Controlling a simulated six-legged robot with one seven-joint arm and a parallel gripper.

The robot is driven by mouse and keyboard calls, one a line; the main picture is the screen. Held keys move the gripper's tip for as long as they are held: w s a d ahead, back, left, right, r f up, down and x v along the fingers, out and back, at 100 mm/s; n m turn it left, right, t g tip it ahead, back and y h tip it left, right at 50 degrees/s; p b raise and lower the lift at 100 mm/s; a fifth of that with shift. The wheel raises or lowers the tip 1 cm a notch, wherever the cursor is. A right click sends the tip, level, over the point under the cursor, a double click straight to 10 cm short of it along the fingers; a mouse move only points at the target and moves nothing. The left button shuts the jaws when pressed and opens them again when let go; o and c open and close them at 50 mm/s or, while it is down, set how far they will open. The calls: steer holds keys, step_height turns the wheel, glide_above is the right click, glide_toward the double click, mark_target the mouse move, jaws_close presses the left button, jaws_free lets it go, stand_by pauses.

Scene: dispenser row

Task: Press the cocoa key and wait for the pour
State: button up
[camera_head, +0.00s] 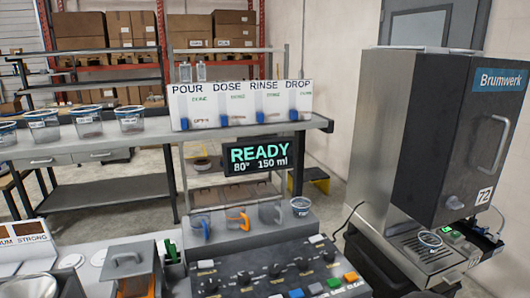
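The cocoa key cannot be picked out, as no key label is readable. A dark control panel (262,275) at the bottom centre has several knobs and a row of coloured keys, including a green key (334,283), an orange key (350,277) and a blue key (296,293). Above it a display (258,157) reads READY, 80° and 150 ml. No pour shows. My gripper is not in view.
Cups with coloured handles, one orange (237,219), and a clear glass (300,206) stand behind the panel. A grey lidded container (128,266) is at its left. A POUR, DOSE, RINSE, DROP board (240,104) stands on the back bench (130,140). Boxes fill shelves behind.

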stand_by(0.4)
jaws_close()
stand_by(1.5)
